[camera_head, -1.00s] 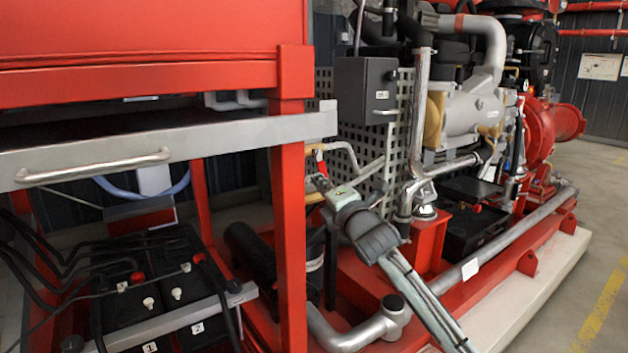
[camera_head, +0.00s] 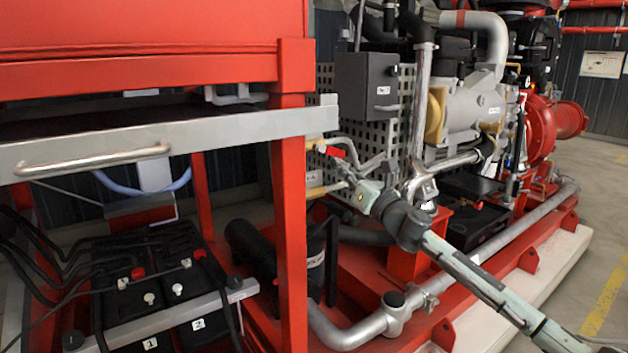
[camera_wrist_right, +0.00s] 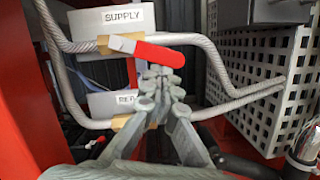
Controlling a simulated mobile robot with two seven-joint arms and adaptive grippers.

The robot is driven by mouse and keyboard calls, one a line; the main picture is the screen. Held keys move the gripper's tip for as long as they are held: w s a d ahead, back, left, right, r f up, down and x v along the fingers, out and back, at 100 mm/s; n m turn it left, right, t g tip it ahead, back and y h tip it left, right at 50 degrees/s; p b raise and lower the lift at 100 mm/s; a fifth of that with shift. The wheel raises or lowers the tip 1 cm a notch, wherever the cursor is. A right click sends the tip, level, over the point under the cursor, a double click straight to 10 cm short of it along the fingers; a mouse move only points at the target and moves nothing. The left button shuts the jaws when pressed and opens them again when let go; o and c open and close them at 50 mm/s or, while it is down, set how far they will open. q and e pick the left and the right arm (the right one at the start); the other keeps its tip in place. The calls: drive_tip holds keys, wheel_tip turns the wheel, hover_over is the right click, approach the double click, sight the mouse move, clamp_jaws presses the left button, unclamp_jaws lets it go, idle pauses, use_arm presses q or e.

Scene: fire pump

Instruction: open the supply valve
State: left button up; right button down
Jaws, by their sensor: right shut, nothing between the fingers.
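The supply valve has a red lever (camera_wrist_right: 152,53) with a pale left end, above a brass body (camera_wrist_right: 108,44) on a braided hose, beside the SUPPLY label (camera_wrist_right: 122,15). The lever slants slightly down to the right, roughly along the hose. In the head view the small red lever (camera_head: 335,152) shows behind the red post. My right gripper (camera_wrist_right: 162,82) is shut and empty. Its tips appear just below the lever in the wrist view; contact cannot be told. In the head view the right gripper (camera_head: 366,194) is below and right of the lever. My left gripper is out of view.
A second labelled hose line (camera_wrist_right: 112,104) runs below, partly hidden by my gripper. A white perforated panel (camera_wrist_right: 262,85) stands at right. The red frame post (camera_head: 290,200) stands left of my right arm. Batteries (camera_head: 160,285) sit at lower left.

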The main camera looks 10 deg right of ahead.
drive_tip(key=n, duration=0.1)
drive_tip(key=r+n+y, duration=0.1)
drive_tip(key=d+n+b, duration=0.1)
drive_tip(key=n, duration=0.1)
drive_tip(key=shift+w+r, duration=0.2)
drive_tip(key=shift+r, duration=0.15)
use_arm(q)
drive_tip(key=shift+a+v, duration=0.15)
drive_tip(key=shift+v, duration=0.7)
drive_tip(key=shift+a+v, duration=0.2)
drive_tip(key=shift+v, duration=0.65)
use_arm(e)
drive_tip(key=shift+r+n+y, duration=0.15)
drive_tip(key=shift+n+y, duration=0.25)
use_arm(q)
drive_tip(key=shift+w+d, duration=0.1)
use_arm(e)
drive_tip(key=shift+d, duration=0.1)
